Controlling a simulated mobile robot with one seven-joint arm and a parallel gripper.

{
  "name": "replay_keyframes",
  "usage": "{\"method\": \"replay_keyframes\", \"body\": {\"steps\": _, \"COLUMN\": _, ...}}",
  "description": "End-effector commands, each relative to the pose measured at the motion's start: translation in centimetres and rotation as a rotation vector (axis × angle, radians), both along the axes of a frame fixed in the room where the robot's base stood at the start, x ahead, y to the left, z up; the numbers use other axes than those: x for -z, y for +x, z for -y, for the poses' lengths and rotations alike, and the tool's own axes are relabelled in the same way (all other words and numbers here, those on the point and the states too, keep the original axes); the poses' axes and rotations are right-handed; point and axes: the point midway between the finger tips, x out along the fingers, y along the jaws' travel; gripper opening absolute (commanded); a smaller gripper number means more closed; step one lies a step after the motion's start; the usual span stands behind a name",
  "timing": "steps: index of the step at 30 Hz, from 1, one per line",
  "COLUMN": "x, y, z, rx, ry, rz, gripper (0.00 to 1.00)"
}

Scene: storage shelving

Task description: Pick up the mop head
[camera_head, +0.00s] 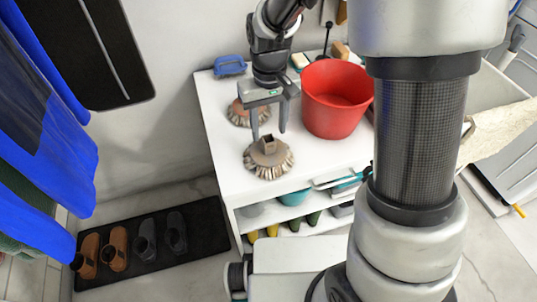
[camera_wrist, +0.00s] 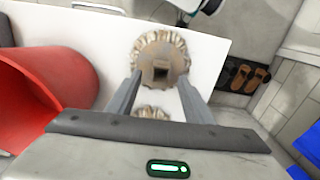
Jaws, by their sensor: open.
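Two round mop heads with tan bristles and a square socket on top lie on the white shelf unit's top. The front mop head (camera_head: 268,163) is near the front edge; it also shows in the wrist view (camera_wrist: 160,48), just beyond the fingertips. The rear mop head (camera_head: 238,114) is partly hidden behind my gripper; in the wrist view part of it (camera_wrist: 152,112) shows between the fingers. My gripper (camera_head: 269,136) points down, open and empty, above the front mop head. In the wrist view my gripper (camera_wrist: 160,76) has a finger on either side of its socket. I cannot tell the exact height gap.
A red bucket (camera_head: 336,100) stands close to the right of my gripper. A blue brush (camera_head: 230,66) lies at the back left of the white unit (camera_head: 218,160). Shelves below hold bowls and other items. Shoes sit on a black mat (camera_head: 205,228) on the floor.

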Motion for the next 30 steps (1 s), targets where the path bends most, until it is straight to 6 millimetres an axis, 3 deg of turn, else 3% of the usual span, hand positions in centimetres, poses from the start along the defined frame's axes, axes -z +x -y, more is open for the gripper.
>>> {"method": "replay_keyframes", "body": {"steps": 9, "x": 4.6, "y": -0.1, "z": -0.1, "rx": 0.0, "ry": -0.002, "rz": -0.003, "gripper": 0.47}}
{"method": "replay_keyframes", "body": {"steps": 16, "x": 4.8, "y": 0.0, "z": -0.1, "rx": 0.0, "ry": 0.0, "rz": 0.0, "gripper": 0.47}}
{"method": "replay_keyframes", "body": {"steps": 17, "x": 4.8, "y": 0.0, "z": -0.1, "rx": 0.0, "ry": 0.0, "rz": 0.0, "gripper": 0.45}}
{"method": "replay_keyframes", "body": {"steps": 25, "x": 4.7, "y": 0.0, "z": -0.1, "rx": 0.0, "ry": 0.0, "rz": -0.001, "gripper": 0.0}}
{"method": "replay_keyframes", "body": {"steps": 30, "x": 4.7, "y": 0.0, "z": -0.1, "rx": 0.0, "ry": 0.0, "rz": 0.0, "gripper": 0.0}}
